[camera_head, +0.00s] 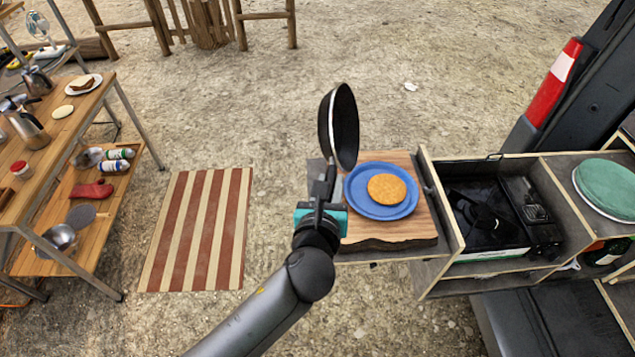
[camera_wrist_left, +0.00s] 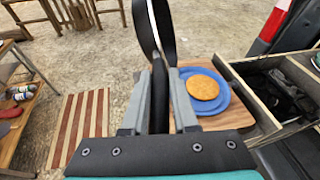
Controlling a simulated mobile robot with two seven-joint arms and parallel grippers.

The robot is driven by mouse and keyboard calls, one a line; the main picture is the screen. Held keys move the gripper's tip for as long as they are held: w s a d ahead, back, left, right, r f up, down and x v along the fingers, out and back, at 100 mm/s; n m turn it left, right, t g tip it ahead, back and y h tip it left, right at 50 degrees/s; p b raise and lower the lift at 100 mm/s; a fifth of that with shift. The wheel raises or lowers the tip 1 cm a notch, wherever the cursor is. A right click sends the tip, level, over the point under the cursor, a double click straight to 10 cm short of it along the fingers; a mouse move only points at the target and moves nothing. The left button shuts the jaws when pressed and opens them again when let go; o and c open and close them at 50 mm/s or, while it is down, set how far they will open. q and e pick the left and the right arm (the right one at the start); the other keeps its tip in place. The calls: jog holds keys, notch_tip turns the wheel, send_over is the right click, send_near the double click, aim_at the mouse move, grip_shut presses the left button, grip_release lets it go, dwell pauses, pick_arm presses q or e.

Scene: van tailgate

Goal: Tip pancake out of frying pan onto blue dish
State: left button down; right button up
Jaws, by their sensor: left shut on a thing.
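The black frying pan (camera_head: 345,127) is tilted steeply, almost on edge, above the far left side of the blue dish (camera_head: 357,206). My left gripper (camera_head: 322,190) is shut on the pan's handle, which also shows between the fingers in the left wrist view (camera_wrist_left: 159,95). The golden-brown pancake (camera_head: 387,189) lies flat on the blue dish, apart from the pan. It also shows on the dish in the left wrist view (camera_wrist_left: 203,88). The dish rests on a wooden board (camera_head: 425,222). My right gripper is in neither view.
An open wooden drawer unit with a black camp stove (camera_head: 488,215) stands right of the board. A green round lid or cushion (camera_head: 607,188) lies further right. A striped mat (camera_head: 197,230) and a wooden table with kitchenware (camera_head: 75,120) are on the left.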

pick_arm(q)
jog(key=w+a+f+n+g+h+b, duration=0.1)
jog(key=a+n+h+b, duration=0.4)
jog(key=n, duration=0.5)
jog(key=shift+w+f+n+g+h+b, duration=0.3)
jog(key=shift+w+f+b, duration=0.25)
jog(key=shift+f+b, duration=0.75)
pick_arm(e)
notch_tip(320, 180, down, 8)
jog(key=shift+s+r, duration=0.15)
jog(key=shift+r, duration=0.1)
pick_arm(q)
jog(key=shift+a, duration=0.1)
